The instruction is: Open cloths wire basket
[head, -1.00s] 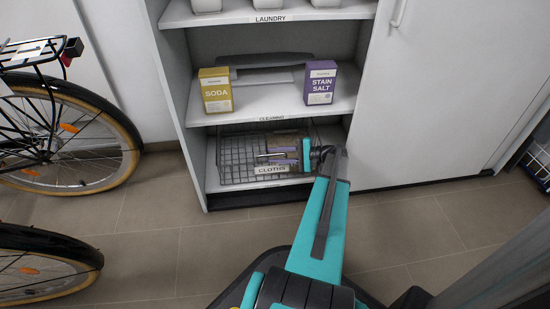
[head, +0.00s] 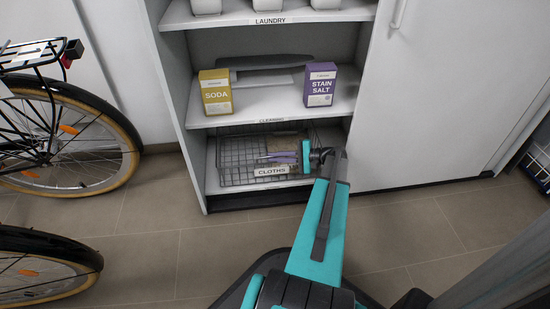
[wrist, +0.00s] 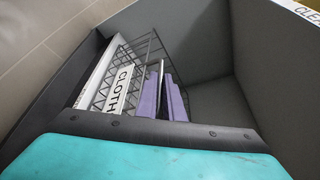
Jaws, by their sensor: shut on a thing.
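The wire basket (head: 235,160) is a dark wire-mesh basket on the bottom shelf, with a white CLOTHS label on its front. The label and mesh also show in the wrist view (wrist: 141,62). My gripper (head: 281,151) reaches into the shelf from the right, over the basket's right part. It is shut, apparently on the basket's wire; the exact contact is too small to see.
The shelf above holds a yellow SODA box (head: 216,92) and a purple STAIN SALT box (head: 320,85). A white cabinet door (head: 425,100) stands to the right. Bicycles (head: 70,150) stand on the left. The tiled floor (head: 150,240) before the shelf is clear.

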